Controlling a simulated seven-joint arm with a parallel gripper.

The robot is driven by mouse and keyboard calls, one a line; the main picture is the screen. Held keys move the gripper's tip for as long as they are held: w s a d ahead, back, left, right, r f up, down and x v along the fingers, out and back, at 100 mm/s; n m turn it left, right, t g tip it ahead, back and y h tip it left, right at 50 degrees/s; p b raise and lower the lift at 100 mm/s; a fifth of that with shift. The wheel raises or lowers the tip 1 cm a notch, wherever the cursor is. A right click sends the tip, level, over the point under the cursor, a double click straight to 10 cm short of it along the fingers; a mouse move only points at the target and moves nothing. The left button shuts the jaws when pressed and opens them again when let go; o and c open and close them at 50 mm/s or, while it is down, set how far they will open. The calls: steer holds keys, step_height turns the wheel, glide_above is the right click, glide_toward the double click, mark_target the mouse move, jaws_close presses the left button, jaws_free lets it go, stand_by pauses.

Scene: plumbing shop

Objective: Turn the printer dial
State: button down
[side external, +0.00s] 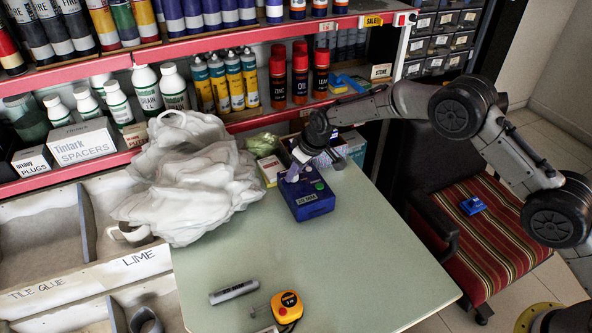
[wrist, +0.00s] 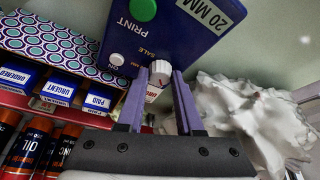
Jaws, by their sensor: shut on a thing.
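The printer (side external: 312,209) is a blue box on the pale green table. It has a green button, a "20 MM" label and the words PRINT and SALE, which show in the wrist view (wrist: 178,45). Its dial (wrist: 160,70) is a small white knob with a red mark, near the printer's edge. My gripper (wrist: 162,75) has its two purple fingers on either side of the dial and is shut on it. In the side view my gripper (side external: 292,172) reaches down to the printer's far side, and the dial cannot be made out there.
A crumpled white bag (side external: 190,180) lies left of the printer. Small boxes (side external: 270,169) and the shelf of bottles and cans (side external: 235,85) stand close behind. An orange tape measure (side external: 287,305) and a grey cylinder (side external: 233,291) lie near the front. The table's middle is clear.

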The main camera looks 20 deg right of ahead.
steer(key=m, duration=0.1)
steer(key=m+h, duration=0.1)
steer(key=m, duration=0.2)
steer(key=shift+a+h, duration=0.25)
steer(key=shift+h, duration=0.05)
steer(key=shift+m+h, duration=0.6)
steer(key=shift+m, duration=1)
steer(key=c, duration=0.6)
jaws_free()
steer(key=shift+o, duration=0.2)
steer(key=v, duration=1.4)
steer(key=shift+s+f, duration=0.1)
steer(key=shift+s, duration=0.05)
